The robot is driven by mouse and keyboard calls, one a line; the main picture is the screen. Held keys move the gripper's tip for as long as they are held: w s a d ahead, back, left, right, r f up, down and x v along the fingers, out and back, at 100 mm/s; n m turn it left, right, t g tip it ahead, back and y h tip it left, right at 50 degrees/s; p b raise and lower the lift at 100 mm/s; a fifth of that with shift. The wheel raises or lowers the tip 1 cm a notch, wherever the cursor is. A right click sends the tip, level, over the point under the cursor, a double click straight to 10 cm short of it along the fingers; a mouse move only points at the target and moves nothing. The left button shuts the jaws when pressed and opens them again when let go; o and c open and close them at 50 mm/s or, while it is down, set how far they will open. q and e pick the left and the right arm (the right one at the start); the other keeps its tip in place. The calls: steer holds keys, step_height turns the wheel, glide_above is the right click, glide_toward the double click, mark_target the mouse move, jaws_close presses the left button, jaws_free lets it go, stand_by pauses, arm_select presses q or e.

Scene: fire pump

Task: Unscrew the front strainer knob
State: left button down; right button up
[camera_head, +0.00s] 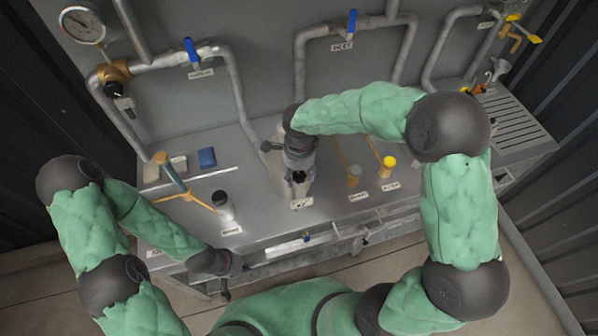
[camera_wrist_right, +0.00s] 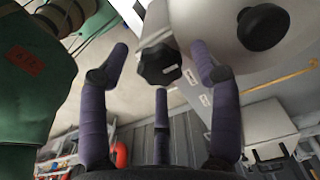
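In the head view a grey fitting with a black knob (camera_head: 299,177) stands on the bench, with a small label in front. My right gripper (camera_head: 296,150) is over this fitting, and its fingers are hard to make out there. In the right wrist view its purple-wrapped fingers (camera_wrist_right: 160,65) are spread apart. A faceted black knob (camera_wrist_right: 158,66) shows between and just beyond the fingertips; no clear contact shows. A second, round black knob (camera_wrist_right: 263,27) sits on a pale body at the upper right. My left gripper (camera_head: 226,284) hangs low by the bench's front edge, its fingers unclear.
The metal bench (camera_head: 258,222) carries a black-topped fitting (camera_head: 222,203), a blue block (camera_head: 207,158) and a yellow-capped post (camera_head: 389,163). Pipes with blue-handled valves (camera_head: 192,50) and a gauge (camera_head: 82,25) line the back panel.

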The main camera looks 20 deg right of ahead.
steer(key=c, duration=0.9)
steer(key=shift+o, duration=0.2)
steer(key=shift+n, duration=0.3)
